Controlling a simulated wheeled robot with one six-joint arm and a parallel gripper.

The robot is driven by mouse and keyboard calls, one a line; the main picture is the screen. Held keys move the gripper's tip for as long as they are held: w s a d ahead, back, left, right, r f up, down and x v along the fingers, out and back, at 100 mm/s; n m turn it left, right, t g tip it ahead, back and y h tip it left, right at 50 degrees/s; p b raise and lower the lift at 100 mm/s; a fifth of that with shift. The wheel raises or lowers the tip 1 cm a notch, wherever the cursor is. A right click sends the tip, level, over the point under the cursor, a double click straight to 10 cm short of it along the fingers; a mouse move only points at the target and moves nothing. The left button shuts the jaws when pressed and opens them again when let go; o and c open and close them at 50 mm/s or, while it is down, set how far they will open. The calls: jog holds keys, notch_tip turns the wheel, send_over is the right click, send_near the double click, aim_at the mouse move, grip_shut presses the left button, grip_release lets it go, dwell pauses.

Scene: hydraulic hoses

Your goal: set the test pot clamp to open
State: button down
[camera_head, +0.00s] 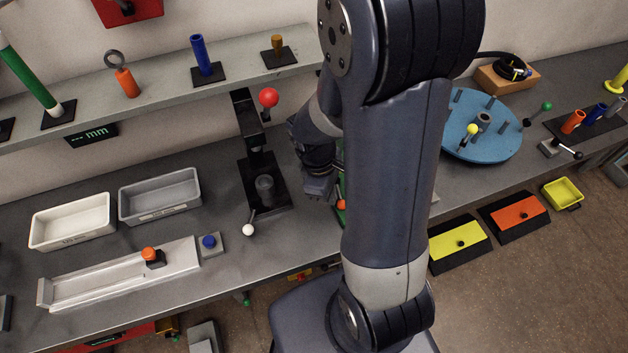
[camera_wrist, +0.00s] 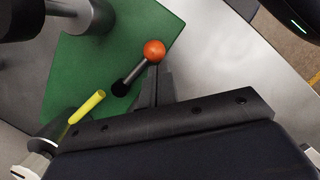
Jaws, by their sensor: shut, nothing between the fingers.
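A grey cylinder (camera_wrist: 88,14) stands on the plate at the upper left; I cannot tell for sure that this is the test pot. My gripper (camera_wrist: 157,76) is shut and empty, its tips right at the ball; I cannot tell whether they touch it. In the head view my gripper (camera_head: 320,187) is low over the bench, and my arm hides most of the green plate.
A yellow rod (camera_wrist: 87,106) stands near the lever. In the head view, a black stand with a red ball (camera_head: 268,97) and a white-ball lever (camera_head: 248,230) are left of my gripper. A blue turntable (camera_head: 490,140) is to the right.

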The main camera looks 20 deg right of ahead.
jog(key=shift+s+d, duration=0.1)
dwell(0.3)
dwell(0.4)
jog(key=shift+w, duration=0.85)
jog(key=s+d+v, duration=0.1)
jog(key=v, duration=0.8)
jog(key=shift+s+d+r, duration=0.2)
jog(key=shift+d+r, duration=0.05)
jog(key=shift+r, duration=0.35)
jog(key=x, duration=0.3)
jog(key=w+a+x, duration=0.1)
jog(key=x, duration=0.5)
jog(key=shift+w+a+f, duration=0.15)
jog(key=shift+a+f, duration=0.15)
jog(key=shift+f, duration=0.35)
jog(key=shift+s, duration=0.75)
